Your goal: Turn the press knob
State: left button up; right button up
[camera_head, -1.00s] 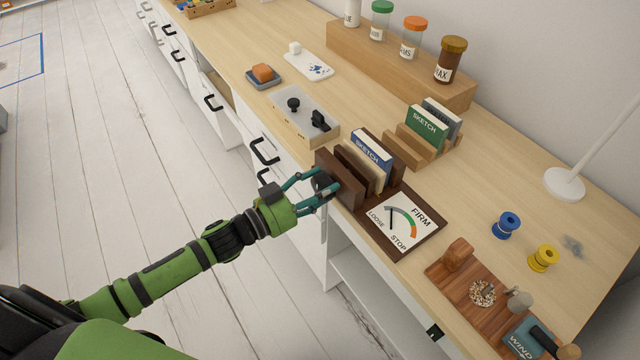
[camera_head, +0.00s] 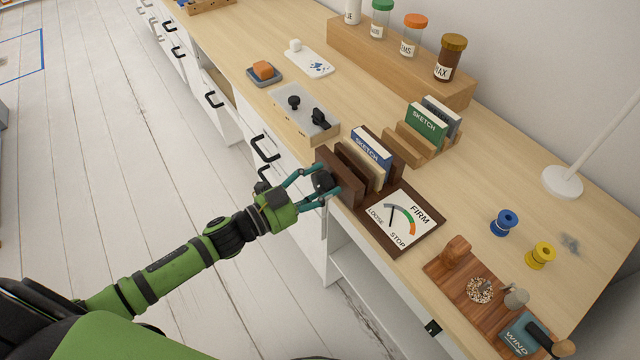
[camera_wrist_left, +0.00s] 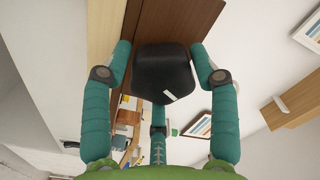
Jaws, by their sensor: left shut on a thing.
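The press knob (camera_head: 323,181) is a dark, blocky knob on the front of the brown wooden press (camera_head: 344,181) at the desk's front edge. My left gripper (camera_head: 320,187) is around it, with its teal fingers shut on the knob. In the left wrist view the black knob (camera_wrist_left: 163,78) sits between the fingers, with a short white mark on its face. The press holds a blue sketch book (camera_head: 371,148) between its boards. Beside it, the dial (camera_head: 403,219) reads LOOSE, FIRM and STOP. Its needle stands toward the grey part, away from the orange. My right gripper is not in view.
Right of the dial is a wooden board (camera_head: 449,272) with small items. Behind the press stands a rack (camera_head: 412,149) with books. A box with black knobs (camera_head: 305,116) lies to the left. Drawer handles stick out below the desk edge.

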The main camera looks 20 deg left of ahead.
pick_arm(q)
jog(key=shift+w+a+f, duration=0.1)
jog(key=shift+a, duration=0.1)
jog(key=o, duration=1.1)
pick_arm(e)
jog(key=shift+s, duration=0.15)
pick_arm(q)
jog(key=v, duration=1.2)
